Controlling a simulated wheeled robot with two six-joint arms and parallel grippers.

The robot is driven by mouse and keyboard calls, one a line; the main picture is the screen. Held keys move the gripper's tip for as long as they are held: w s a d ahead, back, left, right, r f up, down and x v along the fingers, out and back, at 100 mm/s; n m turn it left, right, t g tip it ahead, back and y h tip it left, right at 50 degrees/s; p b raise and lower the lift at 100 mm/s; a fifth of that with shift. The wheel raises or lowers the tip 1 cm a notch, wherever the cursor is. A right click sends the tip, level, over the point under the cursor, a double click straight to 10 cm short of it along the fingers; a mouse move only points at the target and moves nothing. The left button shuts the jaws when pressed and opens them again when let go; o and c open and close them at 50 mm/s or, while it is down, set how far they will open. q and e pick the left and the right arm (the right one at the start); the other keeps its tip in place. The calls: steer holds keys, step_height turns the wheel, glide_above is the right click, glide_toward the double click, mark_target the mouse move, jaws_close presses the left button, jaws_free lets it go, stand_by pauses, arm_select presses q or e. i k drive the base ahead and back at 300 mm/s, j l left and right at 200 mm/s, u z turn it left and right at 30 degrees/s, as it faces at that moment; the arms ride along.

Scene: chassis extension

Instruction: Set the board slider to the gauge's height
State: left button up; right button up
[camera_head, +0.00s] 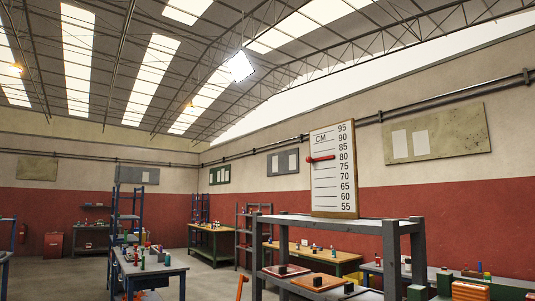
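A white upright board (333,190) with a brown frame stands on top of a grey rack. It is marked CM, with numbers from 55 at the bottom to 95 at the top. A red slider (320,159) sits at the board's left side and sticks out past its left edge, at about the level of the 80 mark. I cannot make out a gauge for certain. Neither of my grippers is in view.
The grey rack (388,241) holds orange trays on a lower shelf. An orange upright piece (241,287) shows at the bottom edge. A blue workbench (150,269) with small items stands at left, with open floor (213,281) between.

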mark_target(309, 159)
steer(key=i+z, duration=0.4)
steer(key=i+j+z, duration=0.1)
steer(key=z, duration=0.3)
steer(key=j+z, duration=0.6)
steer(key=z, duration=0.2)
steer(key=i, duration=0.05)
